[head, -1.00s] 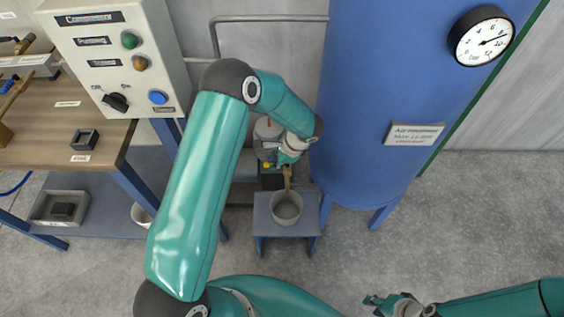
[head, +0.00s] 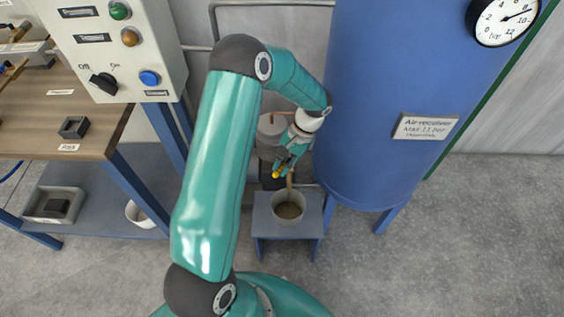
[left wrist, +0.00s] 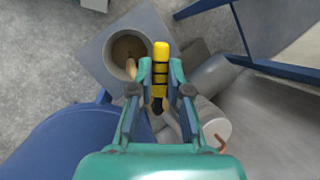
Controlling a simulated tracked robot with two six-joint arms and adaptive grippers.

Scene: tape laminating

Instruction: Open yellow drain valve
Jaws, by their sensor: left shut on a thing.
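The yellow drain valve handle (head: 276,171) shows low beside the blue air receiver (head: 385,85), above a small blue stand. My left gripper (head: 283,168) is at the handle. In the left wrist view the handle, yellow with black bands (left wrist: 160,62), lies between the fingers of my left gripper (left wrist: 160,88), which are shut on it. A tan-brown stream (head: 289,184) runs down into a round grey pot (head: 278,216), whose inside looks brown. It also shows in the left wrist view (left wrist: 130,68). The valve body is mostly hidden. My right gripper is out of view.
The pot stands on the blue stand (head: 265,228). A grey cylinder unit (head: 270,128) is close behind my gripper. A control box (head: 110,45) and wooden bench (head: 80,125) stand at left. A pressure gauge (head: 503,18) is at upper right. Floor at right is clear.

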